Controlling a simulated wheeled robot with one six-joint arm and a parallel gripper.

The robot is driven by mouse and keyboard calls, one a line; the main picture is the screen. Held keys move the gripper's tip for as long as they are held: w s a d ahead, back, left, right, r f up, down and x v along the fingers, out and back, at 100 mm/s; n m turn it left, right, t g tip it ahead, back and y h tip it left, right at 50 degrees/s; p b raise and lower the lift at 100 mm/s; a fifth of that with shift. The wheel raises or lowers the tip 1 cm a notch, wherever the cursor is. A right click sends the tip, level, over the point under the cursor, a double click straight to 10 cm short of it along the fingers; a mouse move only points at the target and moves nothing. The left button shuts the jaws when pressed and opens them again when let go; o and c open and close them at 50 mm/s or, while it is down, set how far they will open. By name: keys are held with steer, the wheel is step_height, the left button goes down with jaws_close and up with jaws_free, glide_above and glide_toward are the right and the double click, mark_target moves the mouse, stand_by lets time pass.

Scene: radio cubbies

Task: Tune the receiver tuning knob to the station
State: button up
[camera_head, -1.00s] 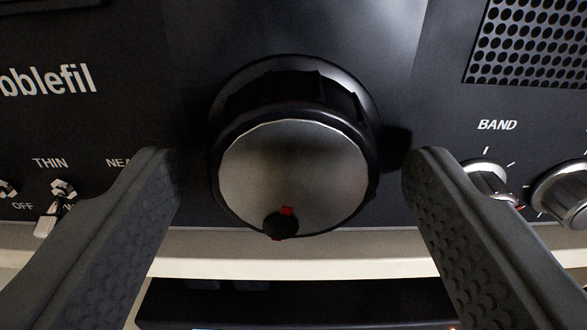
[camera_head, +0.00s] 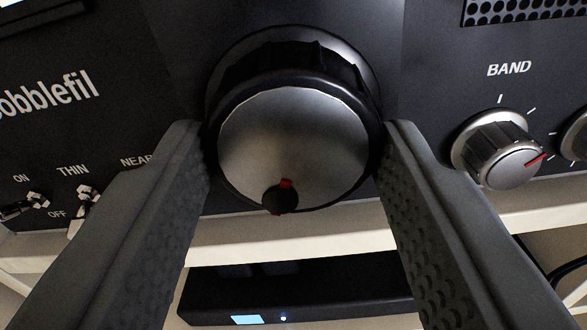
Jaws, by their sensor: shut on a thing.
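The receiver tuning knob (camera_head: 293,140) is a large round knob with a silver face and a black ribbed rim, in the middle of the view. A dark finger dimple with a small red mark (camera_head: 286,184) sits low on its face, a little left of centre. My gripper (camera_head: 296,150) has one finger at each side of the knob and is shut on its rim. The black receiver panel (camera_head: 150,70) lies behind the knob. The far ends of the fingertips are partly hidden against the knob's sides.
A smaller BAND knob (camera_head: 495,148) with a red pointer stands right of my right finger. Toggle switches (camera_head: 86,197) marked THIN are at the left. A pale shelf edge (camera_head: 290,236) runs below, with a black device (camera_head: 300,290) under it.

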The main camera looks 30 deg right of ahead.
steer(key=o, duration=1)
steer(key=shift+c, duration=0.2)
steer(key=shift+s+a, duration=0.1)
steer(key=v, duration=1.7)
steer(key=shift+a, duration=0.1)
